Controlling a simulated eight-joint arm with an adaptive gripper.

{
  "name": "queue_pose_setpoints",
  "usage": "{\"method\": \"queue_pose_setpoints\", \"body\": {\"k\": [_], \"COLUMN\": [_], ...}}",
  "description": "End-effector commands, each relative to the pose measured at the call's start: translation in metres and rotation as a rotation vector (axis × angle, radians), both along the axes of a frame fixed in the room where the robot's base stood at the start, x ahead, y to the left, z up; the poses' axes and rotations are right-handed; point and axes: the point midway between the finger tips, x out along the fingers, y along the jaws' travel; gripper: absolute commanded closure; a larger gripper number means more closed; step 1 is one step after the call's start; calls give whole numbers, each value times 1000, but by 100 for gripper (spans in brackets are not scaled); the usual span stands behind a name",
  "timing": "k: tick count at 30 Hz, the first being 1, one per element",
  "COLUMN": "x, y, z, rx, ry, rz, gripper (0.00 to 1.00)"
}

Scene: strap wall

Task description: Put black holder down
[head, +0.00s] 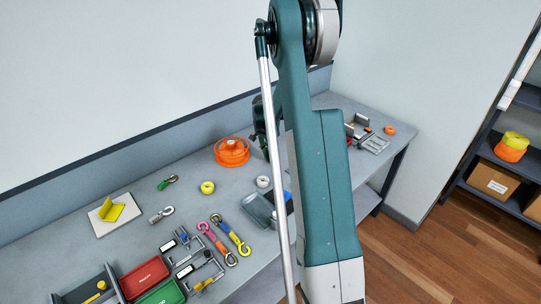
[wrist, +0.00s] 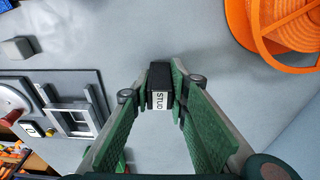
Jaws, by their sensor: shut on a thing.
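The black holder (wrist: 158,72) shows in the wrist view, a small dark block with a white label reading "STUD". My gripper (wrist: 157,92) is shut on it, one green-padded finger on each side, with the holder between the fingertips. A grey surface lies behind it; I cannot tell whether the holder touches that surface. In the head view my arm covers most of this area, and the holder cannot be made out there.
An orange reel (head: 232,152) stands on the grey bench (head: 130,255) and also shows in the wrist view (wrist: 275,30). Yellow and white tape rolls, a grey tray (head: 258,209), straps with hooks, and red (head: 145,277) and green bins crowd the front. Bare bench lies left of the reel.

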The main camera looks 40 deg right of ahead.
Motion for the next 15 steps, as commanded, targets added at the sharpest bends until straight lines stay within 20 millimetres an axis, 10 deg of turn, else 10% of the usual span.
{"method": "queue_pose_setpoints", "body": {"k": [13, 15], "x": [0, 0], "y": [0, 0], "z": [-5, -3], "rx": [0, 0], "ry": [0, 0], "rz": [0, 0], "gripper": [96, 73]}}
